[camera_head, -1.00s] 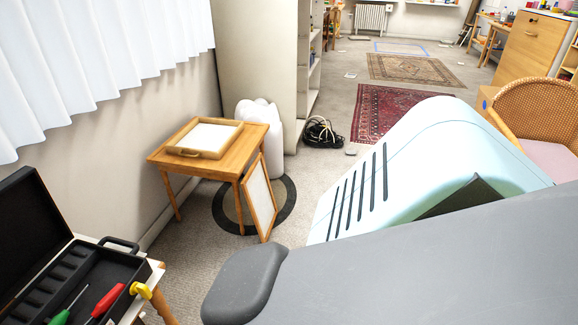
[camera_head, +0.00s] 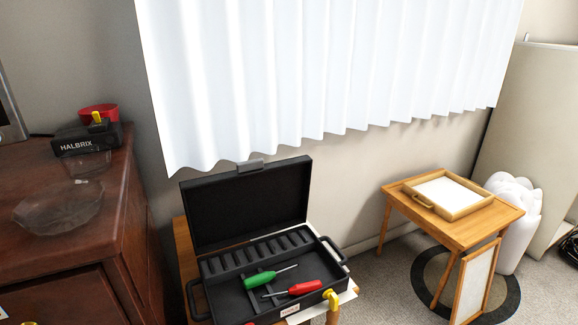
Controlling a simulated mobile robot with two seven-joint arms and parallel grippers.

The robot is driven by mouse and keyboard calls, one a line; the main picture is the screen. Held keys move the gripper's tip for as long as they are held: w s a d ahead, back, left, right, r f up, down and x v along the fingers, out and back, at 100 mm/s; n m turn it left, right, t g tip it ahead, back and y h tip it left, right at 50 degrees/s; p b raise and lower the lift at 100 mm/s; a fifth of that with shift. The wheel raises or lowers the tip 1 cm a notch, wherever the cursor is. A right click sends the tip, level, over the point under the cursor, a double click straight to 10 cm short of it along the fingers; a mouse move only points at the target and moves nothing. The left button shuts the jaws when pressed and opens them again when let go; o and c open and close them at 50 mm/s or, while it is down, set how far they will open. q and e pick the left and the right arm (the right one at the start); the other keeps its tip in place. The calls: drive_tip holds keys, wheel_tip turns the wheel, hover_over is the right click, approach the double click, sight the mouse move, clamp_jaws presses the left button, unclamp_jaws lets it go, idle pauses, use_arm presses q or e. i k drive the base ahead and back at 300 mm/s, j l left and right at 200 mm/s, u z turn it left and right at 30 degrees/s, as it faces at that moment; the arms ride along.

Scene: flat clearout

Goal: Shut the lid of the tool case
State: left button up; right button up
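The black tool case (camera_head: 240,300) stands on a small wooden table below the curtain. Its lid (camera_head: 247,203) is raised, roughly upright, at the wall side, with a grey latch (camera_head: 250,166) on its top edge. Inside lie a green-handled screwdriver (camera_head: 262,280) and a red-handled screwdriver (camera_head: 303,288). A bit of another red item shows at the bottom edge of the case. A row of slots runs along the back of the case. Handles stick out at both sides. Neither of my grippers is in view.
A dark wooden cabinet (camera_head: 130,240) stands close on the left, with a glass bowl (camera_head: 60,207) and a black HALBRIX box (camera_head: 87,138) on top. A yellow item (camera_head: 331,299) sits at the case's right front corner. A small table (camera_head: 450,228) with a framed tray (camera_head: 448,195) stands right.

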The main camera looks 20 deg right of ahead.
sight(254, 200)
drive_tip(key=l+u, duration=0.2)
drive_tip(key=u, duration=0.25)
drive_tip(key=i+l+u, duration=0.1)
drive_tip(key=u, duration=0.35)
drive_tip(key=l+u, duration=0.15)
drive_tip(key=l, duration=0.35)
drive_tip(key=k+l+u, duration=0.2)
drive_tip(key=l, duration=1.2)
